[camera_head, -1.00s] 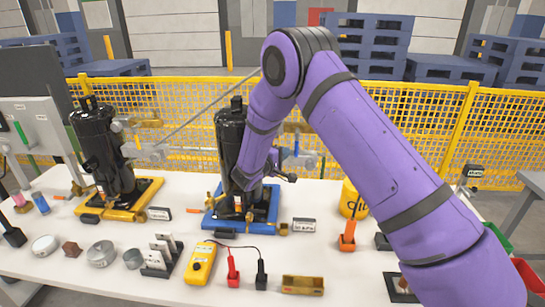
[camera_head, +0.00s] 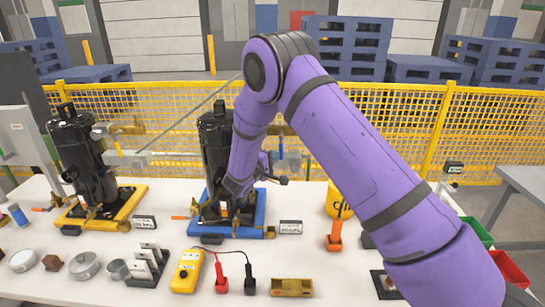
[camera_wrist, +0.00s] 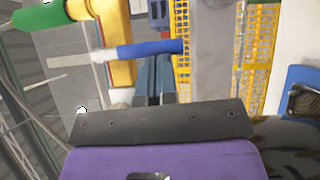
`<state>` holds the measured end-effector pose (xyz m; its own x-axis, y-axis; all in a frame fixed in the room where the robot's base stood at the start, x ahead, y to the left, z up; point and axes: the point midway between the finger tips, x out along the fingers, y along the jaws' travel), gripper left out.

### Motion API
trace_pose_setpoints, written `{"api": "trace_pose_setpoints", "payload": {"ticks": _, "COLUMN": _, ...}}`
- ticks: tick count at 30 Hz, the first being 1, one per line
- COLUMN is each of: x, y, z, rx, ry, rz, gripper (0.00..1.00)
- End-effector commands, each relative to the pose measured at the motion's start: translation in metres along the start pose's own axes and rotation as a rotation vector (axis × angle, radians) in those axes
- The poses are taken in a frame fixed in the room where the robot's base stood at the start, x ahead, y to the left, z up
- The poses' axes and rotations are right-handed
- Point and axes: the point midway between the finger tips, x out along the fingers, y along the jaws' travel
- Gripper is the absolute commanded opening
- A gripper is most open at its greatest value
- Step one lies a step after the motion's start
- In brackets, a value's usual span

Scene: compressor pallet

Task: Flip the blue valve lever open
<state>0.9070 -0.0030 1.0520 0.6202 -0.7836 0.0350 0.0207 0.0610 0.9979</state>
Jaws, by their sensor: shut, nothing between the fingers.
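The blue valve lever (camera_wrist: 150,48) lies nearly level across the upper middle of the wrist view. Its blue sleeve ends in a pale metal part at the left, in front of a yellow pipe (camera_wrist: 116,45). My gripper (camera_wrist: 155,66) is shut and empty, its fingertips just below the blue sleeve in that picture. I cannot tell whether they touch it. In the head view a small upright blue piece (camera_head: 281,147), likely the same lever, shows behind my arm. My fingertips are hidden there by my arm and the black compressor (camera_head: 215,135).
A green lever (camera_wrist: 42,14) is at the wrist view's upper left. A grey post (camera_wrist: 211,55) stands right of the blue lever. The compressor stands on a blue pallet (camera_head: 262,212). A second compressor (camera_head: 75,150), a yellow meter (camera_head: 187,272) and several small items crowd the white table.

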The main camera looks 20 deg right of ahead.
Motion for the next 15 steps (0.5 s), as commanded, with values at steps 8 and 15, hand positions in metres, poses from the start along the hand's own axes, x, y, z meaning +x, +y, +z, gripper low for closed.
{"api": "trace_pose_setpoints", "payload": {"ticks": 8, "x": 0.003, "y": -0.002, "z": 0.004, "rx": -0.05, "ry": -0.002, "rz": 0.034, "gripper": 0.0}}
{"api": "trace_pose_setpoints", "payload": {"ticks": 15, "x": 0.007, "y": -0.005, "z": 0.011, "rx": -0.17, "ry": 0.0, "rz": 0.115, "gripper": 0.0}}
